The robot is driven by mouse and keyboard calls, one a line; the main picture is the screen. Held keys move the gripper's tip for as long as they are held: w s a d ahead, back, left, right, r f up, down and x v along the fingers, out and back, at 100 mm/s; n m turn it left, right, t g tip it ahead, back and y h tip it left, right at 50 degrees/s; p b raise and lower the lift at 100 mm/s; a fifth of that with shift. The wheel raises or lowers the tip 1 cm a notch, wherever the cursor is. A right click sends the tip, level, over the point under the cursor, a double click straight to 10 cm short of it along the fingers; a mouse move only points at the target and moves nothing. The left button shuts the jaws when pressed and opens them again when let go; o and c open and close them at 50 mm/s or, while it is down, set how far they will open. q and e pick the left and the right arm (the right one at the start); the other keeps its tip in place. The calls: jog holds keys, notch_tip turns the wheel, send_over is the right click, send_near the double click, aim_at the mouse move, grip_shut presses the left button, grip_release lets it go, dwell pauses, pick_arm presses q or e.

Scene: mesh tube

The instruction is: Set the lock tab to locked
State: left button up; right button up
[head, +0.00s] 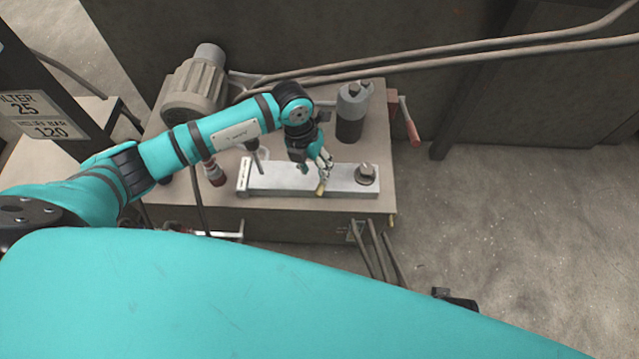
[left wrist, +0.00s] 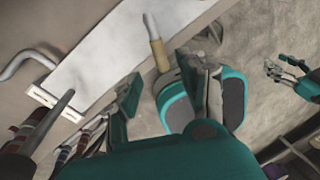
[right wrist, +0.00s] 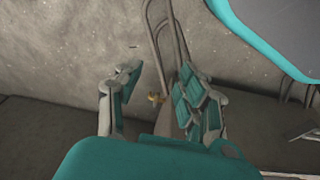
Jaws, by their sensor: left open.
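A metal block (head: 285,181) lies along the front of the machine top. A small lever with a brass-coloured end (head: 320,189), which looks like the lock tab, projects over its front edge. My left gripper (head: 316,164) is above the block, close behind this lever. In the left wrist view the lever's brass part (left wrist: 158,52) shows just beyond the fingers, and I see no clear grip on it. My left gripper (left wrist: 158,80) is open there. My right gripper (right wrist: 158,78) has its fingers apart and empty over the floor. The tab's locked marking cannot be made out.
A grey bolt (head: 366,174) stands on the block's right end. A dark grey cylinder (head: 352,112) and a motor (head: 196,85) stand behind. A red-handled lever (head: 409,122) sticks out at the right.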

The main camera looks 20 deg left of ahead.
aim_at(320, 186)
pick_arm(q)
jog(key=f, duration=0.4)
jog(key=d+f+b, duration=0.1)
jog(key=f, duration=0.1)
jog(key=shift+d+f, duration=0.2)
jog(key=shift+f, duration=0.25)
pick_arm(e)
jog(key=shift+w+r, duration=0.25)
jog(key=shift+r, duration=1)
jog(key=shift+w+r, duration=0.2)
jog(key=shift+r, duration=1.05)
pick_arm(q)
grip_shut()
